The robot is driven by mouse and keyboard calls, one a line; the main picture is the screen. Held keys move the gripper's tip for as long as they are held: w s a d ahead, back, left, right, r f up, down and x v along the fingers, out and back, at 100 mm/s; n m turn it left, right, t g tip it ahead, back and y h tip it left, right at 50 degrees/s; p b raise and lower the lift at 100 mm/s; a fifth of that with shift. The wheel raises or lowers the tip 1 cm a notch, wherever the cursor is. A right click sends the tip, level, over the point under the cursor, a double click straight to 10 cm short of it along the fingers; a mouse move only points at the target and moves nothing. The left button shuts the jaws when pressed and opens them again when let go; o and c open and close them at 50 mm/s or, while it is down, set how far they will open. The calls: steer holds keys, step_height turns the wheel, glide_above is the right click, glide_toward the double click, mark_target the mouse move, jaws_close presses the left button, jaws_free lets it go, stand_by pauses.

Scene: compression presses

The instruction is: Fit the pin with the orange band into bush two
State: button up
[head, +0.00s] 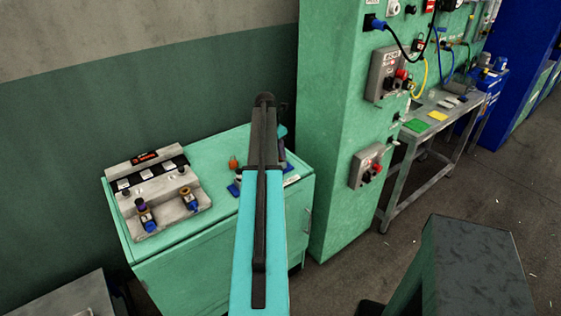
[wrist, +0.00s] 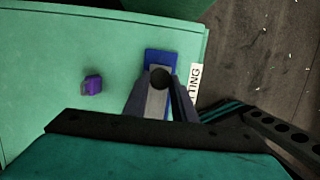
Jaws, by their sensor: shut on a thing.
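My gripper (wrist: 161,92) is shut on a dark, round-ended thing (wrist: 159,76) in the wrist view, held above a blue block (wrist: 155,55) on the green cabinet top. I see it nearly end-on, and no orange band shows, so I cannot tell whether it is the named pin. In the head view my arm hides the gripper. A grey fixture (head: 158,187) stands at the left of the cabinet top. On its front are a blue fitting with a purple top (head: 141,206) and one with an orange-brown top (head: 185,191). I cannot read which bush is two.
A purple piece (wrist: 92,84) lies left of the gripper in the wrist view. A green machine column (head: 335,130) rises close at the right. The cabinet top between fixture and arm is mostly clear.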

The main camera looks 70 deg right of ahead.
steer(key=shift+r+p, duration=1.45)
steer(key=shift+r, duration=0.9)
stand_by(1.1)
steer(key=shift+r+p, duration=1.2)
steer(key=shift+r, duration=0.75)
steer(key=shift+s, duration=0.1)
